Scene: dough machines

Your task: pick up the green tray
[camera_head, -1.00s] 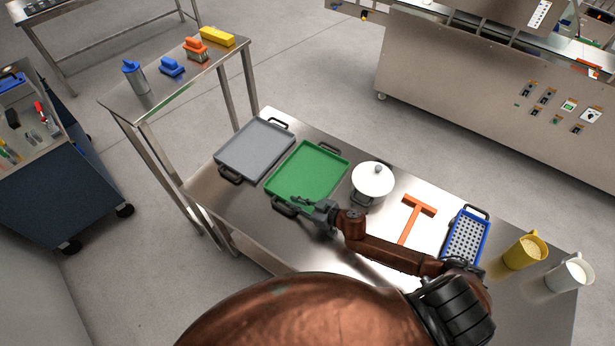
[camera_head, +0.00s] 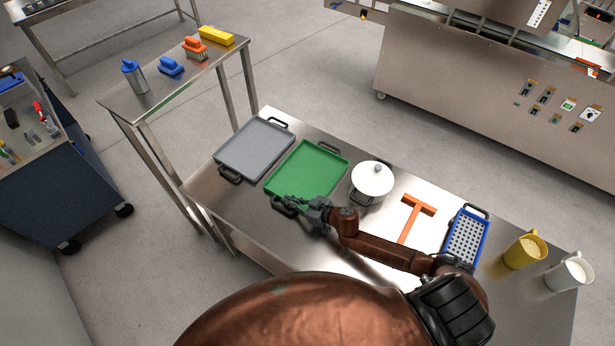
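The green tray (camera_head: 308,172) lies flat on the steel table (camera_head: 236,203), with a black handle at its far end and one at its near end. My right gripper (camera_head: 288,201) is at the near handle, by the tray's near left corner. Its fingers overlap the dark handle, so I cannot tell whether they are open or closed around it. My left gripper is not in view.
A grey tray (camera_head: 255,148) lies close on the left. A white-lidded pot (camera_head: 373,180) stands close on the right. Farther right are an orange T-shaped tool (camera_head: 416,212), a blue perforated tray (camera_head: 467,238), a yellow jug (camera_head: 524,252) and a white jug (camera_head: 569,275).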

